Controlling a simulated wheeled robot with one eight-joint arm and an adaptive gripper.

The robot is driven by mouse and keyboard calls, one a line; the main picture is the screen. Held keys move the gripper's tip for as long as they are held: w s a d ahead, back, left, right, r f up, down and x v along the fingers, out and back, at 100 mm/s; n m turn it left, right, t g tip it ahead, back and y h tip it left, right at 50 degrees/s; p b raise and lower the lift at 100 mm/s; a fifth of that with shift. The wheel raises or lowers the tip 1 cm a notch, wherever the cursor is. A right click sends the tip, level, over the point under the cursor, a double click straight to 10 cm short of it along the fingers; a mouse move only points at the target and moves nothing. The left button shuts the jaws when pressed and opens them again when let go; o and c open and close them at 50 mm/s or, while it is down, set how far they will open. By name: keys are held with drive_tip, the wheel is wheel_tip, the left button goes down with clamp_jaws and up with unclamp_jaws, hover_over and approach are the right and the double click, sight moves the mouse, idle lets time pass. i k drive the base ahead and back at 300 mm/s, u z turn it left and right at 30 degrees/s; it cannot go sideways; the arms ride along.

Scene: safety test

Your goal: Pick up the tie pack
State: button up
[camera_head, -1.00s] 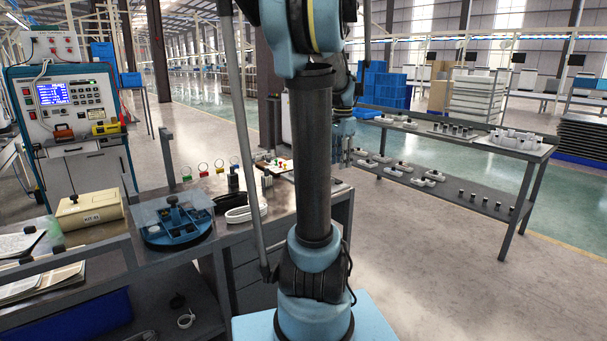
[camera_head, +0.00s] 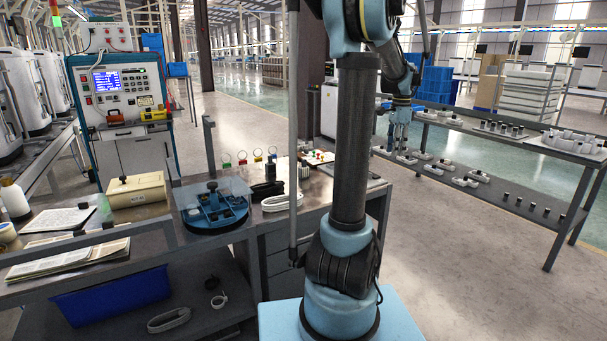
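I cannot tell for certain which item is the tie pack. A white looped bundle (camera_head: 281,202) lies on the workbench (camera_head: 180,248), right of a blue round tray (camera_head: 216,222). A black bundle (camera_head: 265,189) lies just behind it. Another white looped bundle (camera_head: 169,319) lies on the lower shelf. My gripper (camera_head: 400,148) hangs beyond my arm column, near the right-hand rack and well away from the workbench. It is small and partly lost against the background, so its fingers are unclear. I see nothing held in it.
A beige box (camera_head: 137,190) and papers (camera_head: 70,260) are on the bench's left part. A blue bin (camera_head: 110,300) sits on the lower shelf. A two-level rack (camera_head: 490,135) with small parts stands at right. The floor between is clear.

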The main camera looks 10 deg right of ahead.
sight(304, 171)
drive_tip(key=z, duration=0.05)
drive_tip(key=i, duration=0.55)
drive_tip(key=u, duration=0.8)
